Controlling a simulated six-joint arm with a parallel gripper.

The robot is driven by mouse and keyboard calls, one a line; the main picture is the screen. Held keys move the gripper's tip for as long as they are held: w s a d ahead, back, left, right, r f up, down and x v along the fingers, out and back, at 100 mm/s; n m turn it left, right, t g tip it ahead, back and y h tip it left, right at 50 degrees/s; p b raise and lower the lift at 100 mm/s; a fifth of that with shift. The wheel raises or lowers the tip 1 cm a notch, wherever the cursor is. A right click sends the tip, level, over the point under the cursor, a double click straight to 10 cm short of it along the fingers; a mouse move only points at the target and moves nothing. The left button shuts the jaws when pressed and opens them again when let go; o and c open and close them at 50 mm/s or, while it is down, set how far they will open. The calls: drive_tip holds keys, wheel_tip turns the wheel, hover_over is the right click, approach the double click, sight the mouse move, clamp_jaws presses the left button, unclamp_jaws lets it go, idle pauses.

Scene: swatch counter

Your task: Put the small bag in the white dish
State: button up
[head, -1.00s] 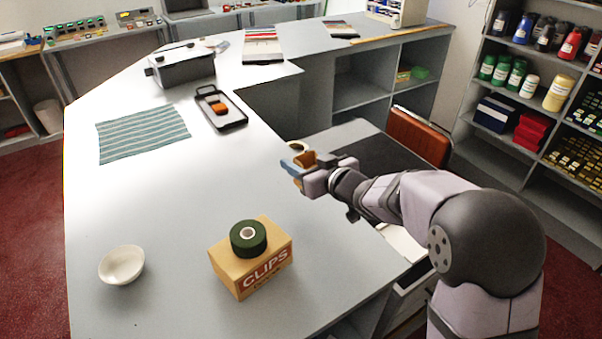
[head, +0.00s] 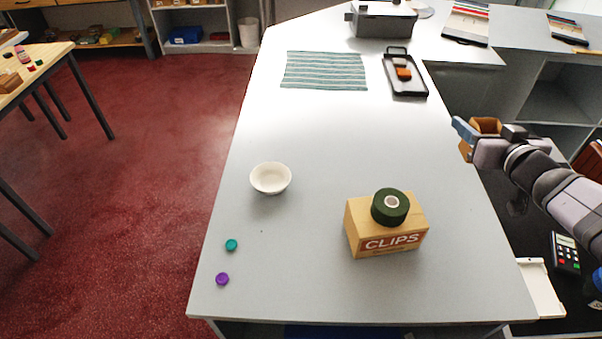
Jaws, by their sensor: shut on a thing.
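My gripper (head: 471,136) is at the right in the head view, over the counter's right edge. Its two orange-tan fingers are shut on a small blue thing, which I take to be the small bag (head: 463,129). The bag is held clear of the counter and partly hidden by the fingers. The white dish (head: 270,180) is a round bowl on the counter, left of my gripper and nearer the counter's left edge. It looks empty.
A CLIPS box (head: 361,228) with a dark green tape roll (head: 390,207) on top stands right of the dish. A teal disc (head: 231,245) and a purple disc (head: 222,279) lie near the front left. A striped cloth (head: 324,71) and a black tray (head: 408,88) lie farther back.

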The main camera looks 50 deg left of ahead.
drive_tip(key=s+a+n+g+y, duration=0.1)
drive_tip(key=s+a+g, duration=0.15)
drive_tip(key=a, duration=0.45)
drive_tip(key=s+a+n+g+y, duration=0.1)
drive_tip(key=s+a+n, duration=0.1)
drive_tip(key=s+a, duration=0.35)
drive_tip(key=n+g+y+p, duration=0.2)
drive_tip(key=n+g, duration=0.4)
drive_tip(key=g, duration=0.1)
hover_over(262, 174)
drive_tip(key=shift+t, duration=0.25)
drive_tip(key=shift+f, duration=7.6)
drive_tip(key=shift+f, duration=0.1)
drive_tip(key=shift+f, duration=0.15)
drive_tip(key=o, duration=1)
